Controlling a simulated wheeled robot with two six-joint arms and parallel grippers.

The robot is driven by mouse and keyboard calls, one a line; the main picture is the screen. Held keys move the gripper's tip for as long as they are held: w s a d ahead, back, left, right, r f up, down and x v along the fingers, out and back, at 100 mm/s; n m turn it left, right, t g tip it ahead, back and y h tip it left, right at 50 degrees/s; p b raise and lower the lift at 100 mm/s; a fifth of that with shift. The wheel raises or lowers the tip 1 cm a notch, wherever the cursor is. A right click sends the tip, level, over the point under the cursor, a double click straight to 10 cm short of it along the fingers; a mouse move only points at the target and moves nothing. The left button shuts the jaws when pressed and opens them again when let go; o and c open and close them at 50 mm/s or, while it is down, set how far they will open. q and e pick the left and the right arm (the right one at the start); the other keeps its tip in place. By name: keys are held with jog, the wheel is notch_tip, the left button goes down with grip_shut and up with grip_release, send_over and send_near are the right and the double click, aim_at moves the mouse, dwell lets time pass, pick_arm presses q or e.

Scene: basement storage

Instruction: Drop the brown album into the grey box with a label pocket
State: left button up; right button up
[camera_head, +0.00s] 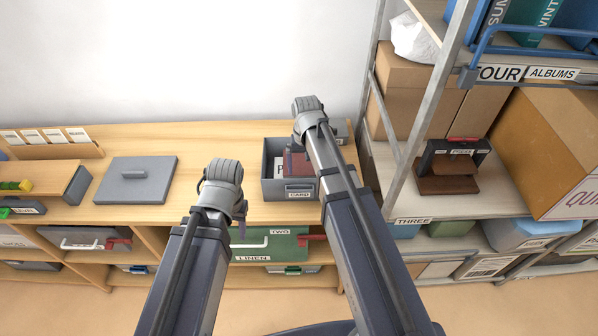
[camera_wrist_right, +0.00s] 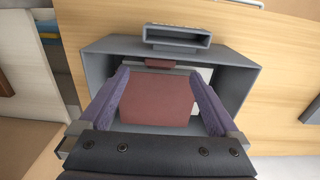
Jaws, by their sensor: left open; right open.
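The grey box (camera_head: 272,181) stands open on the wooden bench. Its front bears a label pocket (camera_head: 300,194) with a card in it, and the pocket also shows in the right wrist view (camera_wrist_right: 178,36). The reddish-brown album (camera_wrist_right: 158,100) is inside the box, between the fingers of my right gripper (camera_wrist_right: 160,82). That gripper is open and reaches down into the box; whether its fingers touch the album I cannot tell. In the head view my right arm hides part of the box. My left gripper (camera_head: 238,230) is open and empty in front of the bench edge.
A grey lid (camera_head: 135,181) with a handle lies on the bench to the left. A green drawer (camera_head: 275,244) sits below. A metal shelf rack (camera_head: 425,120) on the right holds cartons and a dark stand (camera_head: 450,165). The bench between lid and box is clear.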

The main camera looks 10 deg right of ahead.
jog(key=shift+r, duration=0.1)
notch_tip(320, 180, up, 8)
jog(key=p, duration=0.8)
jog(key=shift+f, duration=0.25)
jog(key=s+a+f+n+b, duration=0.2)
jog(key=s+a+n, duration=0.1)
jog(key=s+a, duration=0.3)
jog(key=s+a+f+n+h+b, duration=0.1)
jog(key=s+a, duration=0.4)
jog(key=s, duration=0.5)
jog(key=shift+s+a+f+n+b, duration=0.4)
jog(key=shift+f+n+b, duration=0.4)
jog(key=shift+n+b, duration=0.3)
